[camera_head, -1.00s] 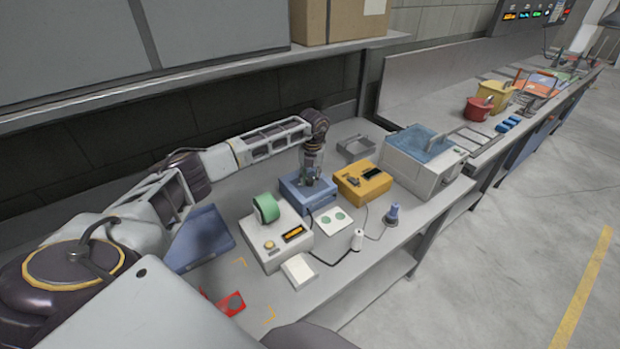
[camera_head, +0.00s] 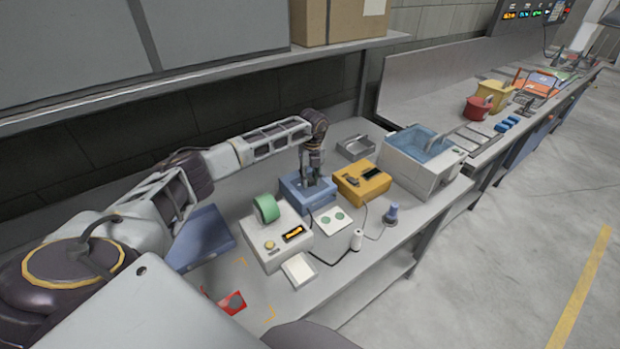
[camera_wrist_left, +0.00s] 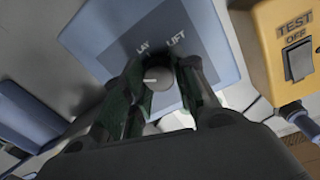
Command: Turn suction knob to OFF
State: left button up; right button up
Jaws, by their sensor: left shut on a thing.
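A blue box (camera_head: 295,193) stands on the bench, with a knob hidden under my left gripper in the head view. In the left wrist view the blue box (camera_wrist_left: 90,32) has a dark panel lettered "LAY" and "LIFT". A round grey knob (camera_wrist_left: 157,78) with a white mark pointing left sits below the lettering. My left gripper (camera_head: 313,183) reaches down over the box from above. In the left wrist view its dark green fingers (camera_wrist_left: 160,92) are shut on the knob, one on each side. No "OFF" lettering shows by this knob. My right gripper is not in view.
A yellow box (camera_head: 350,190) lettered "TEST" and "OFF" stands close right of the blue box. A white basin (camera_head: 408,172) is farther right. A shelf (camera_head: 200,82) hangs above the back.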

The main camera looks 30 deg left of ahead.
aim_at(312, 179)
pick_arm(q)
jog(key=o, duration=1.1)
jog(key=shift+c, duration=0.2)
jog(key=shift+r, duration=0.15)
notch_tip(312, 179, up, 12)
jog(key=shift+w+d, duration=0.2)
jog(key=shift+f, duration=0.2)
dwell(0.4)
